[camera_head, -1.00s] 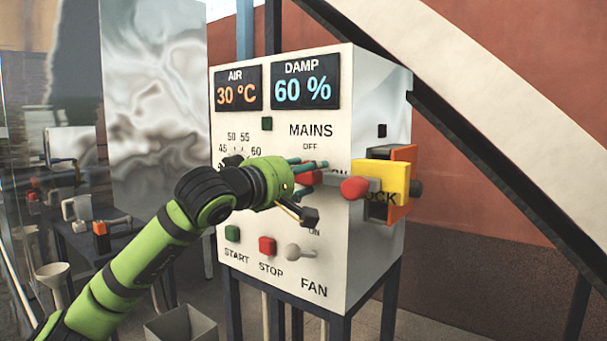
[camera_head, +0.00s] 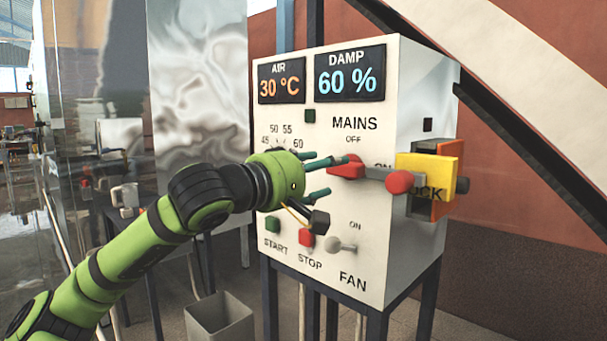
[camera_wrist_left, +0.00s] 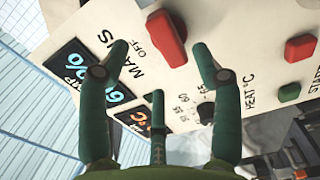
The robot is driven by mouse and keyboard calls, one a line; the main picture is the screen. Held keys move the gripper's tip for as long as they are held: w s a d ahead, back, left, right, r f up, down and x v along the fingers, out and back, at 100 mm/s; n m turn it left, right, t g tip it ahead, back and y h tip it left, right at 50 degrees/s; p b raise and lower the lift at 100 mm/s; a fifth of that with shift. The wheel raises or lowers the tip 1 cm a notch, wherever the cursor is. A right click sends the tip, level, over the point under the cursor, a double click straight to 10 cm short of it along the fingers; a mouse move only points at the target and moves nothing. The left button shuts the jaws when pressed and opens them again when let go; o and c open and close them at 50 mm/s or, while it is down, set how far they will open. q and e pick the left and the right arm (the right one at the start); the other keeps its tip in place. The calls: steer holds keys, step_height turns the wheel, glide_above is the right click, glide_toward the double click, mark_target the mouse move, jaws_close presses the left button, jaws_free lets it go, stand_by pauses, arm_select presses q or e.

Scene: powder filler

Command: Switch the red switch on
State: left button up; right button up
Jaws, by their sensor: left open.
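The red switch is the MAINS rotary switch, with a red hub (camera_head: 347,168) on the panel front. Its grey lever points right, beside the ON label, and ends in a red knob (camera_head: 399,181). OFF is printed above the hub. My left gripper (camera_head: 332,175) is open, its teal fingers to the left of and in front of the hub, partly overlapping it in the head view. In the left wrist view, the red switch part (camera_wrist_left: 166,38) shows beyond and between the spread fingertips (camera_wrist_left: 160,55); nothing is held. Contact cannot be told. My right gripper is not in view.
A yellow block with LOCK lettering (camera_head: 440,172) juts from the panel's side near the knob. Below are a green START button (camera_head: 272,224), red STOP button (camera_head: 306,238) and grey FAN switch (camera_head: 340,245). A grey bin (camera_head: 220,318) stands on the floor.

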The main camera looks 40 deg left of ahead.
arm_select(q)
steer(key=shift+s+a, duration=0.15)
steer(key=shift+s, duration=2.25)
